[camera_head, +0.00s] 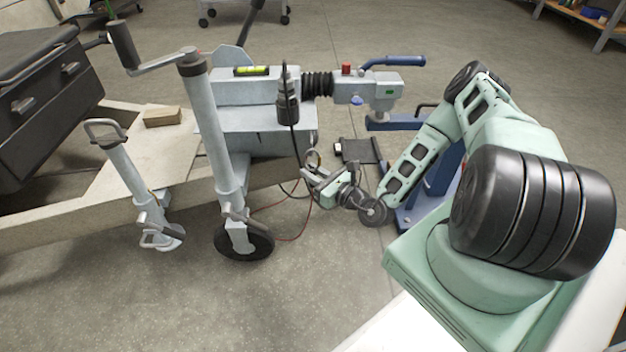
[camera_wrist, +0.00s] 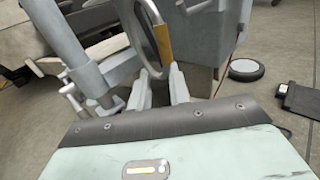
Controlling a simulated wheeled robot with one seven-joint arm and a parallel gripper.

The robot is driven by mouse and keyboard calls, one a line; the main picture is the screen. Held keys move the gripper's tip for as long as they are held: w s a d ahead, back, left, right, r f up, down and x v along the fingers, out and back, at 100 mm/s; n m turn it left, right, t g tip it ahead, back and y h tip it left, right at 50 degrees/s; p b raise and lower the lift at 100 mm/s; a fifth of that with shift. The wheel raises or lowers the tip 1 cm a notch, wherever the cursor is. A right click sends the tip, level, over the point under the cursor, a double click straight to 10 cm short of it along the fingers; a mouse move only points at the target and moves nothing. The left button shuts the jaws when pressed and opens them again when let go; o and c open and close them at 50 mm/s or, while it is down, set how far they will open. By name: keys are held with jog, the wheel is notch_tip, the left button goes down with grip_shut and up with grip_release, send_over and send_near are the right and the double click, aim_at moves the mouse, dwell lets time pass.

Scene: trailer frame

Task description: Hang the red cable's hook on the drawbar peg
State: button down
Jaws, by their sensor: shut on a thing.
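My gripper (camera_head: 318,178) is beside the right end of the grey drawbar (camera_head: 262,117), low and close to its side. In the wrist view, my gripper (camera_wrist: 164,78) has its two pale fingers closed around the lower part of a metal hook loop (camera_wrist: 158,42) with a yellow-brown sleeve on one side. The hook (camera_head: 313,158) shows small above the fingers in the head view. The thin red cable (camera_head: 307,218) hangs below the gripper and runs left along the floor; part of it is hidden. I cannot make out the peg clearly, nor whether the hook touches it.
A black plug (camera_head: 288,98) hangs on a black cable in front of the drawbar. The jockey wheel post (camera_head: 212,130) and a prop stand (camera_head: 138,180) rise to the left. A blue stand (camera_head: 430,180) is behind my arm.

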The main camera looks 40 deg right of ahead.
jog(key=w+d+f+b, duration=0.1)
jog(key=w+d+b, duration=0.2)
jog(key=w, duration=0.3)
jog(key=shift+d+f, duration=0.15)
jog(key=shift+d, duration=0.35)
dwell(0.3)
jog(key=shift+f, duration=0.15)
dwell(0.5)
jog(key=c, duration=1.2)
grip_release()
jog(key=shift+s, duration=0.15)
jog(key=s+d+p, duration=0.3)
jog(key=s+p, duration=0.3)
jog(key=s, duration=1.1)
jog(key=shift+d, duration=0.2)
